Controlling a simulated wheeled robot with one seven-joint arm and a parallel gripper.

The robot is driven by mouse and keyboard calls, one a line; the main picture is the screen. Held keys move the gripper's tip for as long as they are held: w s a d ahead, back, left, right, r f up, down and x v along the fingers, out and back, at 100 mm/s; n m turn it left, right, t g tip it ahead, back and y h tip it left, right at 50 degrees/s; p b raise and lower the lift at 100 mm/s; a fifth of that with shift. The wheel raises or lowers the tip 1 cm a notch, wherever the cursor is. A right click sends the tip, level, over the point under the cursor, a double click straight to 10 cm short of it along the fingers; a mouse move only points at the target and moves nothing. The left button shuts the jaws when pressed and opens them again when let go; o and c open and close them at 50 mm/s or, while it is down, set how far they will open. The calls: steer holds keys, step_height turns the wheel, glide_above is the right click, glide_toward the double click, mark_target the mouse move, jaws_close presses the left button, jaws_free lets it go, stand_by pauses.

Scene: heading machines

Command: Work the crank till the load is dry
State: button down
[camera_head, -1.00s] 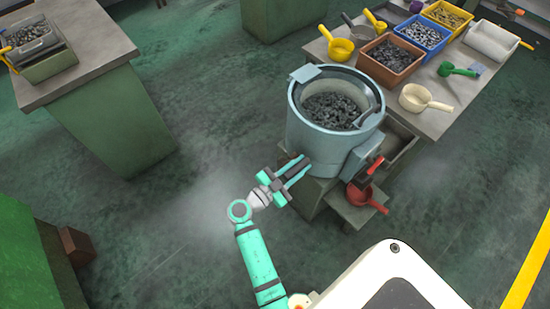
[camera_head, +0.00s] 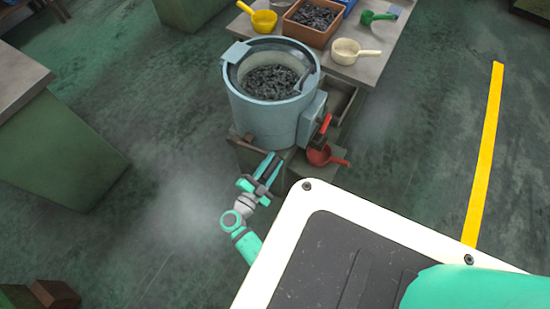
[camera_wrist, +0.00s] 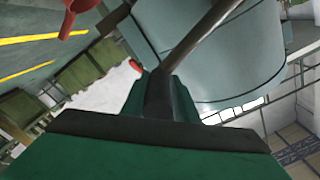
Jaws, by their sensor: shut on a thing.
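A pale blue-grey drum machine (camera_head: 262,118) stands on a green base, open at the top. Its load (camera_head: 272,80) is a heap of dark grey metal pieces; wet or dry cannot be told. My gripper (camera_head: 270,168) is at the drum's lower front, with its fingers pointing up towards the base. In the wrist view my gripper (camera_wrist: 160,88) is shut on the dark grip of the crank, and the crank's metal rod (camera_wrist: 205,38) runs up to the right across the drum wall (camera_wrist: 230,65). The crank is mostly hidden by the fingers in the head view.
A red scoop (camera_head: 322,155) lies on a low shelf right of the drum, below a red lever (camera_head: 325,124). A bench (camera_head: 372,72) behind holds a brown bin (camera_head: 312,22) and several scoops. A green cabinet (camera_head: 60,150) stands left. Floor is clear between.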

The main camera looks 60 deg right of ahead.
steer(key=shift+w+a+f, duration=0.1)
steer(key=shift+w+f, duration=0.15)
steer(key=shift+f, duration=0.15)
steer(key=c, duration=1.6)
jaws_free()
steer(key=shift+o, duration=0.6)
steer(key=shift+r, duration=0.1)
steer(key=a, duration=1.1)
steer(key=shift+w, duration=0.3)
steer(key=shift+d, duration=0.1)
